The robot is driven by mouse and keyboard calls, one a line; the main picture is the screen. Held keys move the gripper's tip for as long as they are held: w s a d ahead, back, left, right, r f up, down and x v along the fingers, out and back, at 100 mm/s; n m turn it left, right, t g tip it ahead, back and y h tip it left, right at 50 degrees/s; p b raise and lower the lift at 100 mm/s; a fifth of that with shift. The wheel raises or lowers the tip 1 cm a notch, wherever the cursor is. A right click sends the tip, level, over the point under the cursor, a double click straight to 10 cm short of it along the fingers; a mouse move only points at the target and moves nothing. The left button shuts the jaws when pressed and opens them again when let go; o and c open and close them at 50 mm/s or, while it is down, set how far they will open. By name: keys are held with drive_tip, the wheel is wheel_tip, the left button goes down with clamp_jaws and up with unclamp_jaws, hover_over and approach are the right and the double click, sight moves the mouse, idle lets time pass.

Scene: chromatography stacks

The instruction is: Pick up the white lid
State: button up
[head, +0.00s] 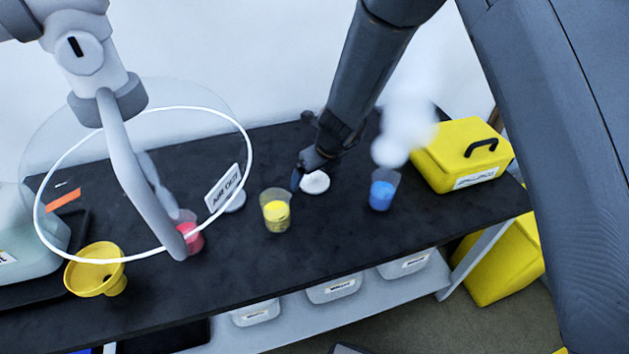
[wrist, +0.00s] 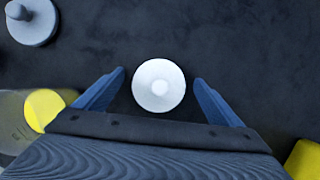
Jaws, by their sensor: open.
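The white lid (head: 315,183) lies flat on the black bench top, between the cup of yellow powder and the cup of blue powder. In the wrist view the round white lid (wrist: 158,85) with a small central knob sits between and slightly beyond my two blue fingertips. My gripper (wrist: 159,78) is open, with a gap on each side of the lid. In the head view my gripper (head: 305,172) is right beside the lid and partly covers its left side. I cannot tell its exact height above the bench.
A cup of yellow powder (head: 276,213) stands left of the lid, and a steaming blue cup (head: 383,190) stands right. A yellow case (head: 462,156) is at the right end. A sign on a round base (head: 236,201), a red cup (head: 191,238) and a yellow funnel (head: 97,271) are further left.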

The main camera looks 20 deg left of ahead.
drive_tip(key=c, duration=1.1)
drive_tip(key=shift+r, duration=0.15)
